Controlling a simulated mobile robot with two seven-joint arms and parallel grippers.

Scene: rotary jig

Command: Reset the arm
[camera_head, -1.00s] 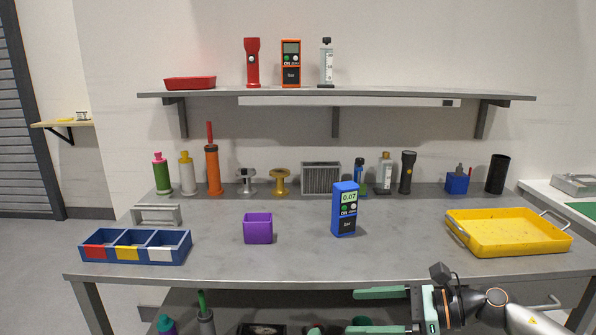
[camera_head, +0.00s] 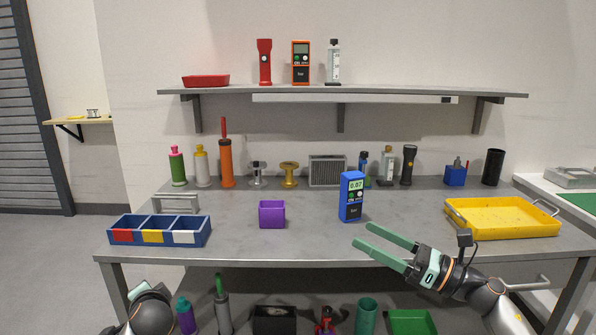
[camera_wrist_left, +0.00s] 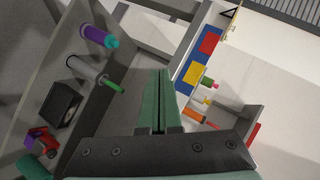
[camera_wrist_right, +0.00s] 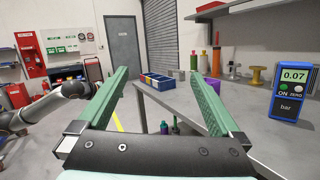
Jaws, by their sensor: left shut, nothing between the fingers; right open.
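My right gripper (camera_head: 385,248) is open and empty. It is at the front edge of the bench in the head view, pointing left, apart from the blue gauge. In the right wrist view its two green fingers (camera_wrist_right: 165,90) stand wide apart. My left arm shows at the bottom left of the head view, below the bench's front edge. In the left wrist view the left gripper (camera_wrist_left: 160,75) has its green fingers together with nothing between them. I cannot tell which thing the word "arm" in the task names; no separate jig arm is plain to see.
The grey bench (camera_head: 310,245) carries a blue gauge (camera_head: 352,197), a purple box (camera_head: 272,214), a blue three-part bin (camera_head: 160,231) and a yellow tray (camera_head: 500,218). Several bottles and tools line the back. A shelf (camera_head: 340,91) hangs above. The bench's middle front is clear.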

